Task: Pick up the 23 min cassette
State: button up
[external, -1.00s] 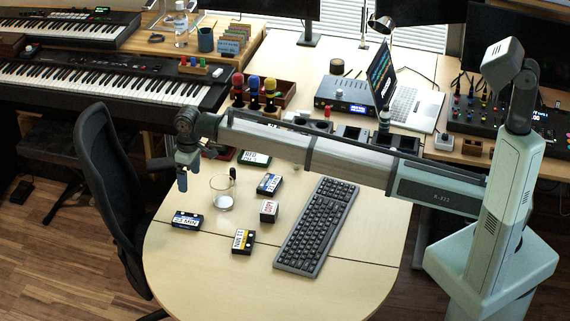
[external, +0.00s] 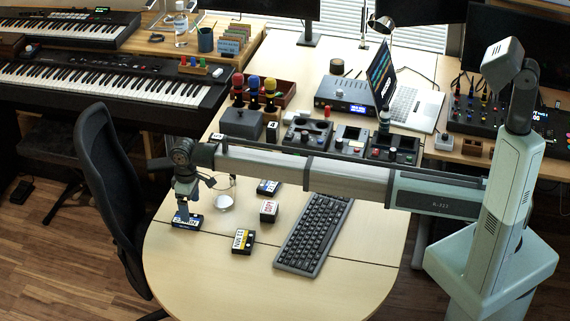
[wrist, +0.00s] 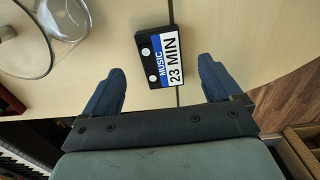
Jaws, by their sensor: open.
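The 23 min cassette (wrist: 166,57) is a black cassette with a blue and white label reading MUSIC 23 MIN. It lies flat on the table, and in the wrist view it sits ahead of my gripper, between the lines of the two fingers. In the external view the cassette (external: 190,222) is at the table's left edge, partly covered by my gripper. My gripper (wrist: 160,88) is open and empty, with its blue fingers spread wide. In the external view my gripper (external: 182,214) is just above the cassette; whether it touches cannot be told.
A clear glass (wrist: 28,40) stands close left of the cassette in the wrist view. A yellow-labelled cassette (external: 243,242), a red-labelled one (external: 269,211) and a blue-labelled one (external: 268,187) lie nearby. A keyboard (external: 313,235) lies to the right. The table's front is clear.

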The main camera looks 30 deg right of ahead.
aim_at(190, 220)
jog(key=shift+f, duration=2.55)
jog(key=shift+c, duration=0.4)
jog(key=c, duration=1.1)
